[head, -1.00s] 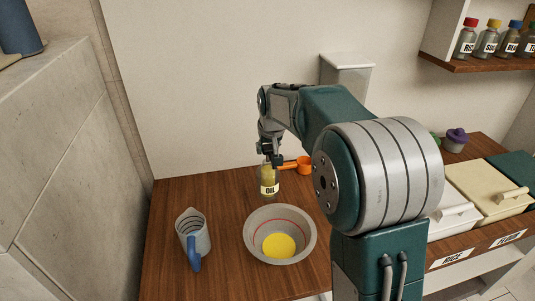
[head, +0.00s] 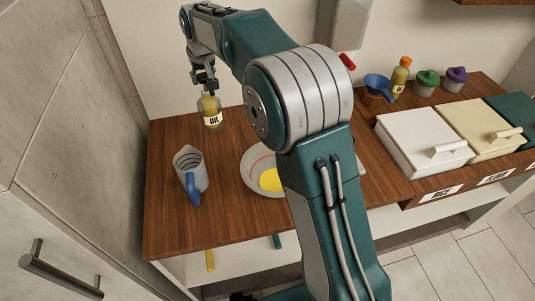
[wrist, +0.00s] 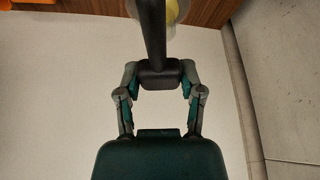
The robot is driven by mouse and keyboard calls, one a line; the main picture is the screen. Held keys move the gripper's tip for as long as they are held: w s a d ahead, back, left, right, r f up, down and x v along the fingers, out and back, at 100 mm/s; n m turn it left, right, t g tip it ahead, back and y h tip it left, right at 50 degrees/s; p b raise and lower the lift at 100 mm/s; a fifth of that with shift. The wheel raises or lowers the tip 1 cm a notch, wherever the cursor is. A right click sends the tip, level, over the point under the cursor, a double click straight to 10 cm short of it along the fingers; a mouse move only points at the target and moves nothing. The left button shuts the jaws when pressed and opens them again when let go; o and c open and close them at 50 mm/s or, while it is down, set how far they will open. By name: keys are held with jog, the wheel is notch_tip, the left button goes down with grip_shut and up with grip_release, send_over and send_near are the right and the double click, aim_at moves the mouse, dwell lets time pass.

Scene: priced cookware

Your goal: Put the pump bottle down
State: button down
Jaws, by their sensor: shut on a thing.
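The pump bottle (head: 210,112) is a small clear bottle of yellow oil with a white "OIL" label. It is upright above the back left of the wooden counter (head: 165,220). I cannot tell whether its base touches the wood. My gripper (head: 206,84) is shut on the top of the bottle from above. In the wrist view my gripper (wrist: 159,75) shows with a dark bar, and a pale yellow patch is partly visible at the top edge.
A measuring jug (head: 191,172) with a blue handle stands in front of the bottle. A grey bowl (head: 254,181) with yellow contents is to the right, partly behind my arm.

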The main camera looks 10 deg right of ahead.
jog(key=a+n, duration=0.2)
jog(key=a, duration=1.1)
notch_tip(320, 180, down, 10)
jog(key=shift+d+y, duration=0.2)
jog(key=shift+y, duration=0.2)
jog(key=shift+c, duration=1.1)
grip_release()
jog(key=shift+f, duration=0.2)
jog(key=shift+r, duration=0.15)
jog(key=v, duration=1.2)
